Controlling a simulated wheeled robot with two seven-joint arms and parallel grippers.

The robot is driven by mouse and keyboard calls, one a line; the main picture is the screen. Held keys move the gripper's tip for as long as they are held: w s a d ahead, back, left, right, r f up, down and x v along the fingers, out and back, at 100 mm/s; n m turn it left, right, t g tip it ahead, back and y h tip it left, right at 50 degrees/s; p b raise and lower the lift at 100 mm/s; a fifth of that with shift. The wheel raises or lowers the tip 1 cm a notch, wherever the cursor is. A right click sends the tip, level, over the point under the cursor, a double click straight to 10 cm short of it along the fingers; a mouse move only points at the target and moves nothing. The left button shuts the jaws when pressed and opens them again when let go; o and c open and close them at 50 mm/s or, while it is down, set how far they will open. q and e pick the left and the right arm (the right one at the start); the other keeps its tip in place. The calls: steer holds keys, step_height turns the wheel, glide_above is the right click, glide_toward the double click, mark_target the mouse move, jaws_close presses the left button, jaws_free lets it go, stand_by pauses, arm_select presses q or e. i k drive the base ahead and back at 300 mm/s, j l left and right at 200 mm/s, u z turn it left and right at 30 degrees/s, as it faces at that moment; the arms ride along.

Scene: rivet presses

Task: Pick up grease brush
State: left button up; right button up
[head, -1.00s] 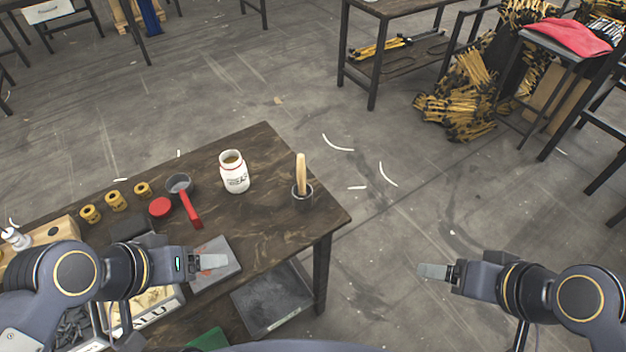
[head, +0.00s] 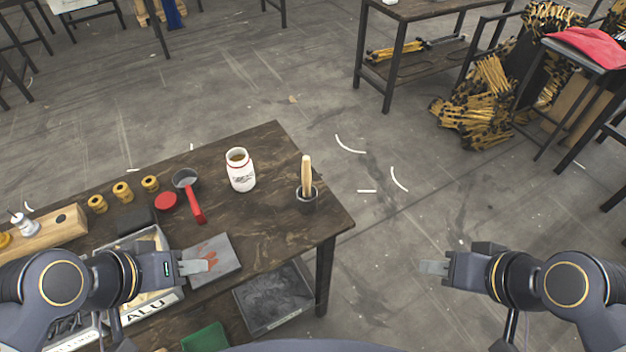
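The grease brush (head: 307,174) stands upright with its pale wooden handle up in a small dark cup (head: 308,203). The cup is near the right corner of the dark wooden table (head: 275,226), and the brush's lower end is hidden inside it. My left gripper (head: 203,267) is over the table's front part, near a grey pad with reddish marks, apart from the brush and to its lower left. My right gripper (head: 425,267) is over the floor beyond the table's right edge, apart from the brush. Neither gripper shows anything held, and I cannot make out a gap between the fingers of either.
A white jar (head: 240,170) stands left of the cup. A grey pan with a red handle (head: 197,205), a red lid (head: 166,201) and brass fittings (head: 123,192) lie further left. Open floor (head: 400,215) is right of the table.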

mark_target(306, 170)
steer(key=i+l+u, duration=0.1)
steer(key=l, duration=0.25)
steer(key=i+l+u, duration=0.1)
steer(key=l, duration=0.3)
steer(key=i+l+u, duration=0.1)
steer(key=i+l, duration=0.15)
steer(key=l, duration=0.15)
steer(key=i+l+u, duration=0.1)
steer(key=l, duration=0.3)
steer(key=u, duration=1.75)
